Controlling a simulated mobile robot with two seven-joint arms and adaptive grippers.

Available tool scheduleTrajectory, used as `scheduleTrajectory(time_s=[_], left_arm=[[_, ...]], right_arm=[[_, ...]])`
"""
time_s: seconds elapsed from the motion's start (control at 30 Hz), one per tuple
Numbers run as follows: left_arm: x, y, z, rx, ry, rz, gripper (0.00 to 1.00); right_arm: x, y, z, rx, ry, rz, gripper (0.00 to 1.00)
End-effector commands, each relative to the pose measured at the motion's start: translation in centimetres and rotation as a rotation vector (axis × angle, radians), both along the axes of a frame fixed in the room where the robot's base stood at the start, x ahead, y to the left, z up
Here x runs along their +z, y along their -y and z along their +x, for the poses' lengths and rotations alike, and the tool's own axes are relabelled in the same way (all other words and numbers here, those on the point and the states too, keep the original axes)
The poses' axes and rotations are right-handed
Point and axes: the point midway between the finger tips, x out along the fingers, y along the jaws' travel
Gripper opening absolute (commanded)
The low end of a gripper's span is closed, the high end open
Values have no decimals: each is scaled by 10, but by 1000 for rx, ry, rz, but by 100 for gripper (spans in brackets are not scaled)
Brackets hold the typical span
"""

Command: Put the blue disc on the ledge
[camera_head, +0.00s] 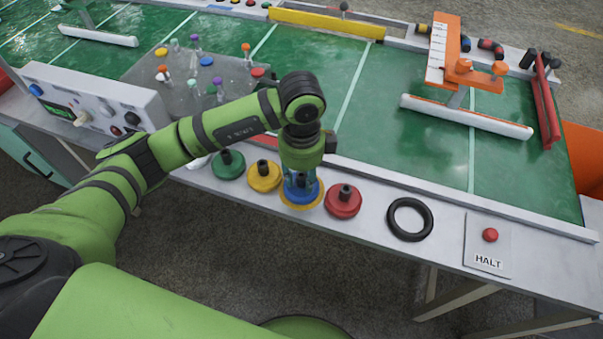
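The blue disc (305,195) is at the front ledge (372,203), between the yellow disc and the red disc. A yellow-orange rim shows around its lower edge. My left gripper (300,178) points down right over the blue disc, its tips at the disc's middle. The gripper hides most of the disc's top and its knob. Whether the fingers are closed on the knob, and whether the disc rests on the ledge or is slightly above it, I cannot tell. My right gripper is not in view.
A green disc (228,165), a yellow disc (264,177) and a red disc (343,202), each with a black knob, sit along the ledge. A black ring (410,219) and a HALT button plate (488,250) lie further right. A control box (95,98) stands left.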

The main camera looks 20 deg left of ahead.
Motion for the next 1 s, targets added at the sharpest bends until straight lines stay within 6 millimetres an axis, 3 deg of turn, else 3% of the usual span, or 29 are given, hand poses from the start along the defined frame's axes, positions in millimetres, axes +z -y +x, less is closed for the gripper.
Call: scheduleTrajectory(time_s=[0.3,0.47,0.83,1.0], left_arm=[[1,0,0,0,0,0,46],[12,0,1,0,3,-1,46],[91,0,2,0,8,2,46],[115,0,1,0,4,1,46]], right_arm=[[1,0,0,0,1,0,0],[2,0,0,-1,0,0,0],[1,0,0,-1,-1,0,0],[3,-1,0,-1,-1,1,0]])
